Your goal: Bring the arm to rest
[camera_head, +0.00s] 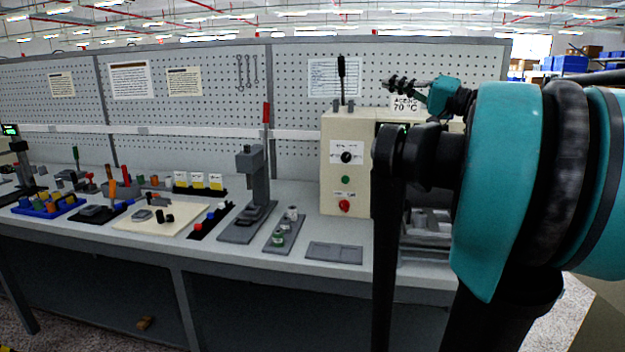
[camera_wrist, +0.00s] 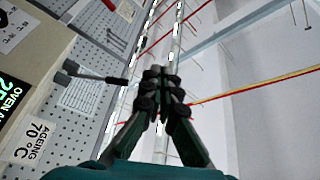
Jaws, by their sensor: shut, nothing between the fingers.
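My gripper (camera_head: 392,84) shows in the head view at the upper right, held up in front of the pegboard and above the cream oven box (camera_head: 347,175). Its fingers point left and it is well clear of the bench. In the wrist view my gripper (camera_wrist: 160,78) is shut with its fingertips together and nothing between them. Behind it the wrist view shows ceiling beams, the pale wall and the tilted pegboard (camera_wrist: 85,110). My teal arm links fill the right side of the head view and hide part of the oven and bench.
The bench (camera_head: 300,232) runs across the head view. On it stand a grey press with a red handle (camera_head: 258,180), a grey tray with small cylinders (camera_head: 284,232), a flat grey plate (camera_head: 335,253), a cream board (camera_head: 150,217) and a blue tray (camera_head: 48,206).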

